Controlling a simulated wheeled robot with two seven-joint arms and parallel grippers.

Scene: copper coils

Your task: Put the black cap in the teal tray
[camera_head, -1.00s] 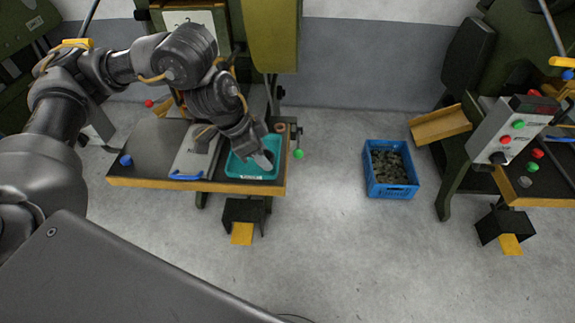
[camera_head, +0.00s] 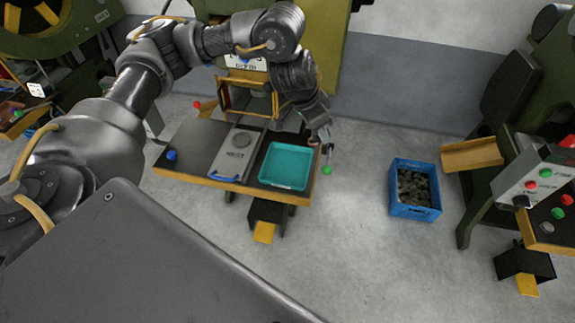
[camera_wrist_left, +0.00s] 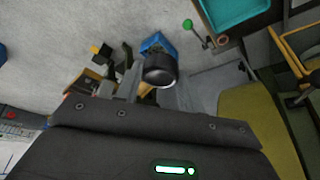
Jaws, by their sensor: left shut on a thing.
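The teal tray (camera_head: 285,168) lies at the right end of the dark press table in the head view and looks empty. It also shows at the top of the left wrist view (camera_wrist_left: 230,14). My left gripper (camera_head: 325,138) is past the tray's back right corner, beyond the table's right edge. It is shut on a dark round piece, the black cap (camera_wrist_left: 161,68), which shows in the left wrist view. The cap is apart from the tray. In the head view it is too small and hidden to make out clearly. My right gripper is not in view.
A green knob (camera_head: 327,170) sticks out at the table's right side. A grey plate (camera_head: 234,155) with a blue handle lies left of the tray. A blue crate (camera_head: 414,211) of dark pieces stands on the floor. The green press (camera_head: 300,75) rises behind.

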